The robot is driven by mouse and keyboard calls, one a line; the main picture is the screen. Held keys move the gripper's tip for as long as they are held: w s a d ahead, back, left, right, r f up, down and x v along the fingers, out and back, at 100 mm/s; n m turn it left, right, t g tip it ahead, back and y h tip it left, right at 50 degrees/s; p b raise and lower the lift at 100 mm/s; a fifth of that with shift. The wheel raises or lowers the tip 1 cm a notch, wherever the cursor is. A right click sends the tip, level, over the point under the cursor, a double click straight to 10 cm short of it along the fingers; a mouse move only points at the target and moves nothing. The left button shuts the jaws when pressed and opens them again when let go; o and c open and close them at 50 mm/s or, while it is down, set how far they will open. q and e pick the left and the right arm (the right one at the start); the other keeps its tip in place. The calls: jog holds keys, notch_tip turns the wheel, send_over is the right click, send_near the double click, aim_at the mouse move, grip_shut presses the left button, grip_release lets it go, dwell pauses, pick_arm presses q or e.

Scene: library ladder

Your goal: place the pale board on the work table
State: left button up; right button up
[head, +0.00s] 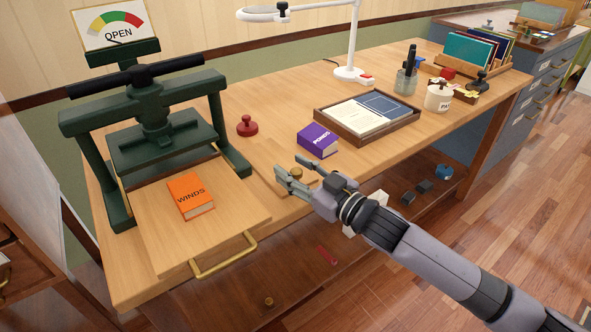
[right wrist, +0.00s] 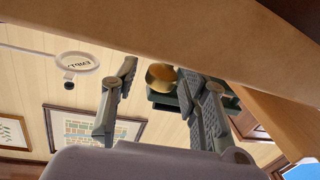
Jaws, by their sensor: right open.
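The pale board (head: 268,166) appears to lie flat at the front edge of the work table (head: 268,105), close in colour to the tabletop. A brass knob (head: 295,173) stands on it. My right gripper (head: 298,171) is open at the knob, its fingers on either side of it. In the right wrist view the knob (right wrist: 162,75) shows between the spread fingers, not visibly gripped. The pale surface (right wrist: 130,40) runs across the top of that view. My right arm hides part of the table's front. My left gripper is out of view.
The green press (head: 150,120) stands on the left, with an orange book (head: 190,196) on its bed. A red weight (head: 247,126), a purple book (head: 318,141) and a tray (head: 392,138) lie behind my gripper. A magnifier lamp (head: 350,73) stands at the back.

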jog(key=shift+s+d, duration=0.25)
jog(key=v, duration=1)
jog(key=s+d+f+m+g+h, duration=0.1)
jog(key=s+d+f+m+h, duration=0.3)
jog(key=f, duration=1)
jog(key=d+f+m+g+h, duration=0.2)
jog(key=d+f+h, duration=0.4)
jog(key=f, duration=0.8)
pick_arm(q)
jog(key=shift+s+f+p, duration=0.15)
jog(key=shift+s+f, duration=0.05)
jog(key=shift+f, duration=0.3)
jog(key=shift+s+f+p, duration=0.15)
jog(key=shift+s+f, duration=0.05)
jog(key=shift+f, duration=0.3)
pick_arm(e)
jog(key=s+d+f+m+g+h, duration=0.1)
jog(key=s+f+g, duration=0.2)
jog(key=s+f, duration=0.6)
jog(key=s+d+f+m+g+h, duration=0.1)
jog(key=s+f+g, duration=0.3)
jog(key=s+f, duration=0.5)
jog(key=s+d, duration=0.1)
jog(key=s, duration=0.3)
jog(key=shift+s+f+h, duration=0.25)
jog(key=shift+s+h, duration=0.05)
